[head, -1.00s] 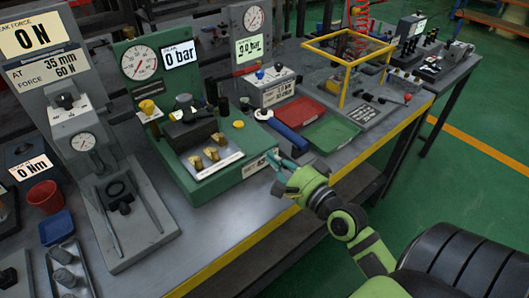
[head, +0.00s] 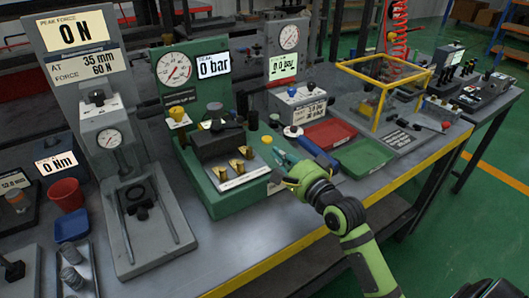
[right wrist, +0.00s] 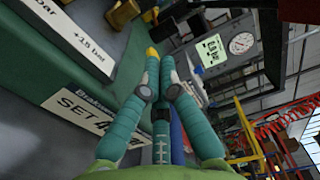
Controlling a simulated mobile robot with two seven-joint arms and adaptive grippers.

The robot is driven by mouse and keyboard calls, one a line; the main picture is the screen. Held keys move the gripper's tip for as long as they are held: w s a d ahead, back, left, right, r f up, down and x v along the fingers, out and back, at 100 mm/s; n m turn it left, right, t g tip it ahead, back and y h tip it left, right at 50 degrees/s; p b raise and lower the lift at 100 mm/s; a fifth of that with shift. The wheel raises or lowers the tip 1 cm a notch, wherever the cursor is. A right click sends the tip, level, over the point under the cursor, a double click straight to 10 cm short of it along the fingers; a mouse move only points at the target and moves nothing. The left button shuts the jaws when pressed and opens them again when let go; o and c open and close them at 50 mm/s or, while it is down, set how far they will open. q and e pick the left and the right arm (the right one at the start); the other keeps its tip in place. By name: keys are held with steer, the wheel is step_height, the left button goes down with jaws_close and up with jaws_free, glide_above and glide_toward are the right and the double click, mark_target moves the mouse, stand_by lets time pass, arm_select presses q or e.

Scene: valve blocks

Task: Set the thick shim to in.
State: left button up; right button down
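The green test rig (head: 215,207) stands on the bench with a round gauge and a 0 bar display. Small brass pieces (head: 237,166) sit in a row on its front ledge, behind a white label. I cannot tell which, if any, is the thick shim. A yellow knob (head: 267,139) is at the rig's right end. In the right wrist view the fingers (right wrist: 160,62) point past the rig's labelled front. My left gripper is not in view.
A yellow frame (head: 385,80) stands beyond. A grey force press (head: 115,150) is at left. The bench's yellow front edge (head: 290,252) is clear.

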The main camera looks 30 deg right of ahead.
mark_target(259, 159)
steer(key=shift+w+a, duration=1.25)
steer(key=shift+a, duration=0.3)
steer(key=shift+w+a+r+p, duration=0.1)
steer(key=shift+w+a+p, duration=0.05)
steer(key=shift+w+p, duration=0.3)
steer(key=shift+w+a+r+p, duration=0.1)
steer(key=shift+w+p, duration=0.15)
steer(key=shift+p, duration=0.3)
steer(key=shift+f, duration=0.15)
steer(key=shift+w+a+f, duration=0.1)
steer(key=shift+w, duration=0.1)
